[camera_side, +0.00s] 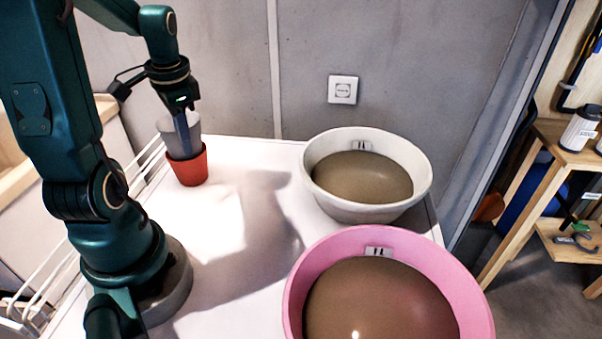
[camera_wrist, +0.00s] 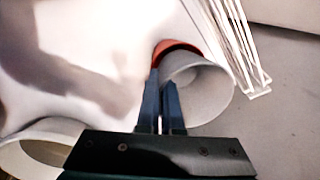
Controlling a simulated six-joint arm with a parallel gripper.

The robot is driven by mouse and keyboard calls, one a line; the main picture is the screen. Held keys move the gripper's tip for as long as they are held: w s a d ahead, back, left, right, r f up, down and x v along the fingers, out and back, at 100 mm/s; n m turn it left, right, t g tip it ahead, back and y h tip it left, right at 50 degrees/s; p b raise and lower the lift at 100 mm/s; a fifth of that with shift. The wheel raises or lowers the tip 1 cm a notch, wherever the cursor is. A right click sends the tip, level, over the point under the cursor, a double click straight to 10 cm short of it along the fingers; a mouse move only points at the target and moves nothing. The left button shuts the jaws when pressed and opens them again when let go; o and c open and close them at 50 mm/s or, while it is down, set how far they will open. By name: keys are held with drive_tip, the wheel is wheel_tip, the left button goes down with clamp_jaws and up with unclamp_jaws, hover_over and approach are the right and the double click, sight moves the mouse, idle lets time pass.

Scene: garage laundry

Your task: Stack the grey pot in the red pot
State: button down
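The red pot (camera_side: 188,170) stands upright on the white table near its back left edge. The grey pot (camera_side: 194,127) is upright directly over it, its lower end at or inside the red pot's mouth; how deep it sits is hidden. My gripper (camera_side: 183,148) points down at the grey pot, its fingers close together on the wall. In the wrist view, the fingers (camera_wrist: 160,125) lie at the left side of the grey pot (camera_wrist: 210,92), one apparently outside and one inside the rim. A strip of the red pot (camera_wrist: 172,46) shows beyond it.
A white basin (camera_side: 325,200) stands at the back right and a pink basin (camera_side: 300,275) at the front right, both holding brownish contents. A white wire rack (camera_side: 150,160) runs along the left edge. The table middle is clear. A grey wall with a socket (camera_side: 343,90) is behind.

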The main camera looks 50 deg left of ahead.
drive_tip(key=shift+f, duration=0.1)
drive_tip(key=shift+f, duration=0.35)
drive_tip(key=shift+f, duration=0.1)
drive_tip(key=c, duration=1.1)
unclamp_jaws()
